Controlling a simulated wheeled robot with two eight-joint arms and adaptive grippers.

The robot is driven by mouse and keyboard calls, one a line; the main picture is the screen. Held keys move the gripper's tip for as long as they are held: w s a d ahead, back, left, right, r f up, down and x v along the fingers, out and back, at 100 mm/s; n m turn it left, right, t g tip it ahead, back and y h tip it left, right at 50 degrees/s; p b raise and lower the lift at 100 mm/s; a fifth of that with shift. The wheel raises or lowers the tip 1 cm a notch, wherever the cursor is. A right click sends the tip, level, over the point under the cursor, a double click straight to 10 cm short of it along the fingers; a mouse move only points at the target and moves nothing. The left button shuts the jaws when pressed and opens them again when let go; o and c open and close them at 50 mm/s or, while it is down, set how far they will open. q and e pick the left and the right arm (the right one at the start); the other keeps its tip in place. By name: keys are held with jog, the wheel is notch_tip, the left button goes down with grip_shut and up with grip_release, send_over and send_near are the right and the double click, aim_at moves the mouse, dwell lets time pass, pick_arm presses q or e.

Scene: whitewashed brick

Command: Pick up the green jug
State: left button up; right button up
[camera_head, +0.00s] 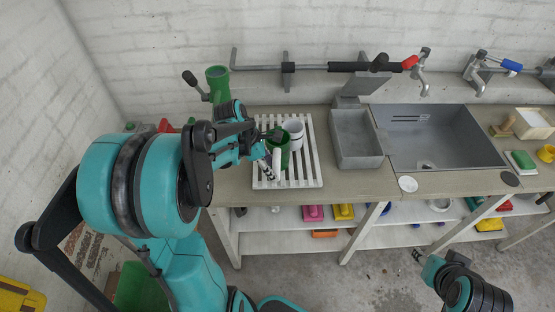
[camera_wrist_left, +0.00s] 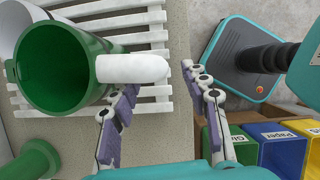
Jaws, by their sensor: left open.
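The green jug (camera_wrist_left: 62,75) stands open-topped on the white slatted rack in the left wrist view, its white handle (camera_wrist_left: 132,68) pointing right. In the head view the jug (camera_head: 284,157) is partly hidden by my left arm. My left gripper (camera_wrist_left: 160,80) is open, with its fingertips close to the handle's end. One finger overlaps the handle's lower side and the other is beyond its right end; I cannot tell whether either touches. In the head view my left gripper (camera_head: 268,158) is over the rack. My right gripper (camera_head: 418,256) is low at the right, away from the jug.
A white mug (camera_head: 296,134) stands close beside the jug on the rack (camera_head: 312,172). A grey box (camera_head: 356,139) and the sink (camera_head: 435,140) are to the right. A green cylinder (camera_head: 218,82) stands behind left. Colored bins (camera_wrist_left: 281,150) show below the counter edge.

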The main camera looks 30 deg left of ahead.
aim_at(277, 172)
pick_arm(q)
jog(key=b+x, duration=0.1)
jog(key=x, duration=0.3)
jog(key=shift+w+d, duration=0.1)
jog(key=shift+w, duration=0.05)
jog(key=shift+r, duration=0.1)
grip_shut()
